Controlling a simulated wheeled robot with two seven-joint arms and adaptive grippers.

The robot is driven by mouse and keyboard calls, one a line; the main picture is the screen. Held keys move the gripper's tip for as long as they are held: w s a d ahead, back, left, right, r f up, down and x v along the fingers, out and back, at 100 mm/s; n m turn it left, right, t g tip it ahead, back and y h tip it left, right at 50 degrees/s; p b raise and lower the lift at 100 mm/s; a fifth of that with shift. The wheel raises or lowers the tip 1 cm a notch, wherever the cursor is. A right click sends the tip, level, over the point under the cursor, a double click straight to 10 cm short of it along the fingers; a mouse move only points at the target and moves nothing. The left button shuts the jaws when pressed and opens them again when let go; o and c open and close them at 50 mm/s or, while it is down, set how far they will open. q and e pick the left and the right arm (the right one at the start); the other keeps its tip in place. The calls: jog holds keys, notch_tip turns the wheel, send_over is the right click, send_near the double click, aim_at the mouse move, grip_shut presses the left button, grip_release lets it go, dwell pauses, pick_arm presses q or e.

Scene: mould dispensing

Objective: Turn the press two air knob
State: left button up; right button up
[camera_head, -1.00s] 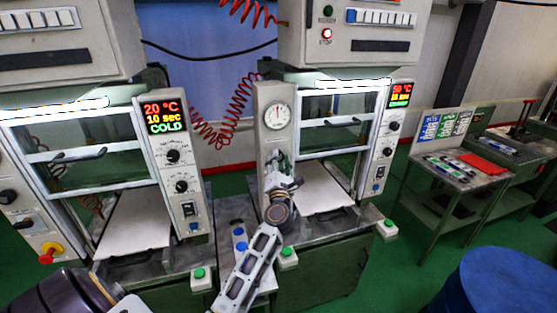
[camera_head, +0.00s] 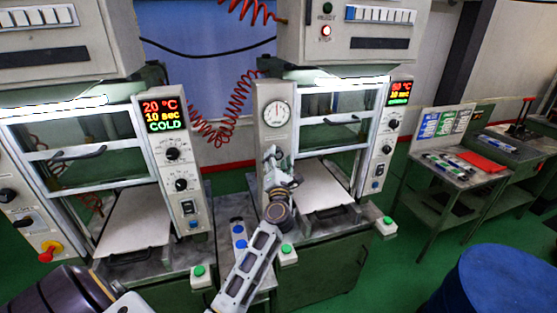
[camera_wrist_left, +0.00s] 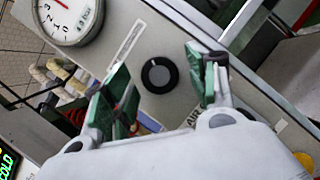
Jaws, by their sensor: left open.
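Press two is the right machine, with a white gauge (camera_head: 277,115) on its grey left panel (camera_head: 273,92). My left gripper (camera_head: 271,157) is in front of this panel, below the gauge. In the left wrist view, a round black knob (camera_wrist_left: 159,75) with a pointer mark sits on the panel, beside partly hidden "AIR" lettering. The green-padded fingers of my left gripper (camera_wrist_left: 157,78) are open, one on each side of the knob, with visible gaps. The knob is hidden behind the gripper in the head view. My right gripper is not in view.
Press one (camera_head: 180,205) stands at left, its display reading 20 °C and COLD. Green buttons (camera_head: 286,250) sit on boxes at the front. A side table (camera_head: 462,180) and a blue drum (camera_head: 500,285) are at right. A coiled red hose (camera_head: 225,120) hangs between the presses.

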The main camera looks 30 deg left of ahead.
pick_arm(q)
jog(key=v, duration=1.2)
dwell(0.4)
jog(key=shift+r, duration=0.1)
dwell(0.5)
